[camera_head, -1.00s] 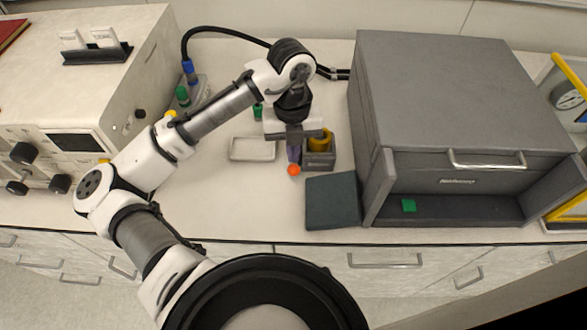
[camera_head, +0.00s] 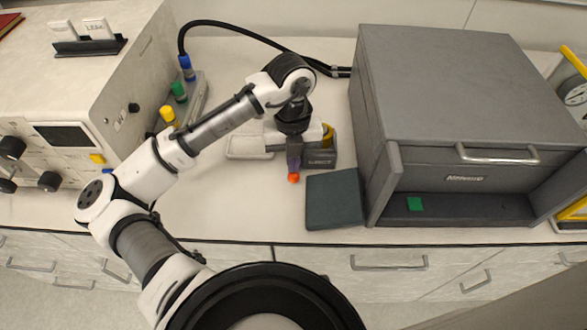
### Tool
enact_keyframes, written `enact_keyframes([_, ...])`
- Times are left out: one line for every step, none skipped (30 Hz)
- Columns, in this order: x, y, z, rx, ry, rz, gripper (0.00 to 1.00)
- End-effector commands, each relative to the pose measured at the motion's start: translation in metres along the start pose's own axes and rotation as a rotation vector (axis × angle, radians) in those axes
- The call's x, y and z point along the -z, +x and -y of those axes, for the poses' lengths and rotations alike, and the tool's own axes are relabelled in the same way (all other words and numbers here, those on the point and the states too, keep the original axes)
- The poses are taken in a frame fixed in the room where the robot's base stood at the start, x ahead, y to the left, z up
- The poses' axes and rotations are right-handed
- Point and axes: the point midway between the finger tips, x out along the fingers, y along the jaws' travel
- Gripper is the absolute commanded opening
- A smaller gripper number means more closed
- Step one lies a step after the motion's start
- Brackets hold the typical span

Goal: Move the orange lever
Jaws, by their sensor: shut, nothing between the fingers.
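The orange tip (camera_head: 293,178), which I take to be the end of the orange lever, shows just below my gripper's fingers in the head view. The rest of the lever, and what it is fixed to, cannot be made out. My gripper (camera_head: 293,163) points down over the bench with its dark fingers shut and nothing held. Its fingertips appear right above the orange tip; I cannot tell whether they touch it. A small grey box (camera_head: 322,158) with lettering stands just right of the fingers. A yellow part (camera_head: 328,132) shows behind the hand, partly hidden.
A white tray (camera_head: 248,147) lies left of my gripper. A control console (camera_head: 80,110) stands left. The front bench is clear.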

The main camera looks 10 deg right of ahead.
Motion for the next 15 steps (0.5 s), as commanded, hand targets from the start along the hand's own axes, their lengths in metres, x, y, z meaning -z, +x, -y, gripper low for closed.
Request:
enact_keyframes([-0.001,0.012,0.0,0.001,0.0,-0.001,0.0])
enact_keyframes([-0.002,0.016,0.0,0.001,0.0,-0.001,0.0])
enact_keyframes([-0.002,0.012,0.0,0.0,0.0,0.001,0.0])
enact_keyframes([-0.001,0.01,0.0,-0.001,0.0,0.001,0.0])
enact_keyframes([-0.001,0.01,0.0,-0.001,0.0,0.001,0.0])
enact_keyframes([-0.001,0.01,0.0,0.0,0.0,0.001,0.0])
enact_keyframes([-0.001,0.01,0.0,0.0,0.0,0.001,0.0])
enact_keyframes([-0.002,0.009,0.0,0.0,-0.001,0.001,0.0])
enact_keyframes([-0.005,0.007,0.0,0.0,-0.001,0.001,0.0])
enact_keyframes([-0.008,0.005,0.0,0.0,-0.001,0.001,0.0])
enact_keyframes([-0.012,0.004,0.001,0.001,-0.001,0.001,0.0])
enact_keyframes([-0.017,0.001,0.001,0.001,-0.001,0.0,0.0])
enact_keyframes([-0.021,-0.001,0.001,0.001,-0.002,0.0,0.0])
enact_keyframes([-0.024,-0.002,0.001,0.001,-0.001,0.0,0.0])
enact_keyframes([-0.027,-0.003,0.001,0.001,0.0,0.0,0.0])
